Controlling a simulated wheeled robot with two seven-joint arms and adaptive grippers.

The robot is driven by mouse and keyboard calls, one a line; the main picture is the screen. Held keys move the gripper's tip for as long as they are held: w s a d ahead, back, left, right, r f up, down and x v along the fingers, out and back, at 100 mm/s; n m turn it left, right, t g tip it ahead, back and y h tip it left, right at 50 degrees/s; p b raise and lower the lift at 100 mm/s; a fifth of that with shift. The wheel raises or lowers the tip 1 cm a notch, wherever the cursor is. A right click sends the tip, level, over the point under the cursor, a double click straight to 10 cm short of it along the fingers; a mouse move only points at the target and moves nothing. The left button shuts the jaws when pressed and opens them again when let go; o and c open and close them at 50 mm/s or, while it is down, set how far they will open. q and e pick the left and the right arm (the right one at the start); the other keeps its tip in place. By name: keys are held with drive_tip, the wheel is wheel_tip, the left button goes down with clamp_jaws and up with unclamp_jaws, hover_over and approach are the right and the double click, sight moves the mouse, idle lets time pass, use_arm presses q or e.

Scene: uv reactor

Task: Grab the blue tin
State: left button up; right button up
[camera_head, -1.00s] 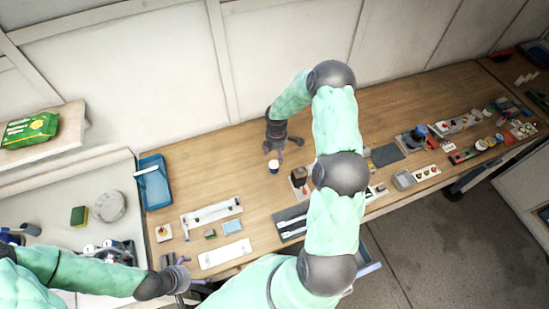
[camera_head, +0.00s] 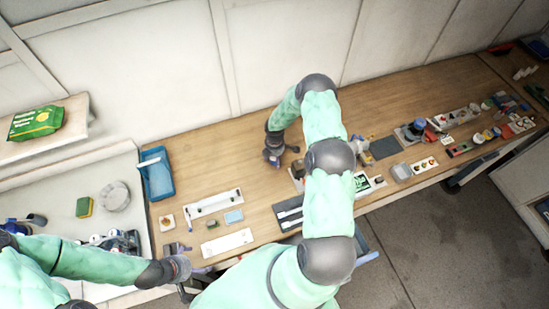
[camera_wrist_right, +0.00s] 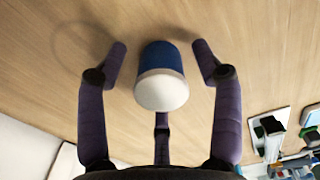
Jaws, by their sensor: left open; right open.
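The blue tin (camera_wrist_right: 161,75) has a blue body and a white end, and it shows in the right wrist view between the spread fingers of my right gripper (camera_wrist_right: 160,65). The fingers stand to both sides of the tin with gaps, and a third finger is below it. In the head view my right gripper (camera_head: 280,155) is low over the wooden bench and hides the tin. My left gripper (camera_head: 187,285) is open and empty at the lower left, near the bench's front edge.
A blue tray (camera_head: 155,178) stands at the left end of the wooden bench (camera_head: 235,155). A white rail fixture (camera_head: 212,203) and a white plate (camera_head: 227,242) lie at the front. Several parts fill the right side. The bench left of my right gripper is clear.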

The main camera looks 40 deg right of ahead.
drive_tip(key=shift+f, duration=0.25)
drive_tip(key=shift+a, duration=0.1)
drive_tip(key=c, duration=1.2)
drive_tip(key=shift+c, duration=0.2)
drive_tip(key=shift+r, duration=0.15)
